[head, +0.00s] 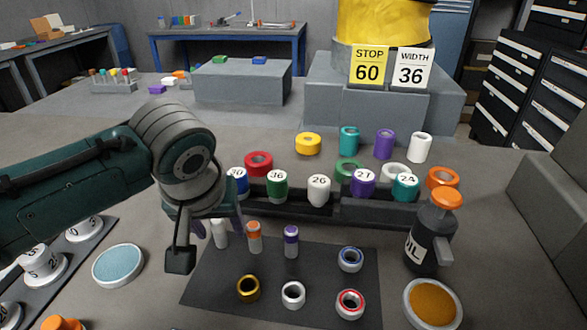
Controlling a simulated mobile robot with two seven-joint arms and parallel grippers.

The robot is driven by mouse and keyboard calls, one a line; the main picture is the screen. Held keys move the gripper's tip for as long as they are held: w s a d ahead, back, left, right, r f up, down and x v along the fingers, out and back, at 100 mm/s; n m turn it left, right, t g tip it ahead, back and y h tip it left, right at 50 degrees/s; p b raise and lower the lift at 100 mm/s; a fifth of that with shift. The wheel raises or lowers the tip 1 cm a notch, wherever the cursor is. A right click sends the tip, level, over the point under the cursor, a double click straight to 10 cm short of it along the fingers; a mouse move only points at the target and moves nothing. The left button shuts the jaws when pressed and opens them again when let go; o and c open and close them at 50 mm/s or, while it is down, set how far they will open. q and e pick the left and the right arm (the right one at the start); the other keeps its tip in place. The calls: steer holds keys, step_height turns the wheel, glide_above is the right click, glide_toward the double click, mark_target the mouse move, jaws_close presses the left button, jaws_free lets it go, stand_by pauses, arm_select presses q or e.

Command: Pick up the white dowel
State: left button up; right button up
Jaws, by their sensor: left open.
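A white dowel (220,236) stands upright near the upper left corner of a dark mat (320,270). My left gripper (217,223) is open and points down over it, with its fingers to either side of the dowel's upper part in the picture. The wrist hides what is just above the dowel, and I cannot tell whether a finger touches it. On the mat to its right stand an orange-banded dowel (254,238) and a purple-banded dowel (291,242). My right gripper is not in view.
Gold (248,289), white (293,295), blue (350,259) and red-white (350,304) rings lie on the mat. Behind it is a rack (300,215) of numbered coloured rolls. A dark oil bottle (428,240) stands right. A blue-topped disc (118,265) lies left.

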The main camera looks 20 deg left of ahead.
arm_select(q)
steer(key=shift+c, duration=0.3)
jaws_close()
stand_by(0.5)
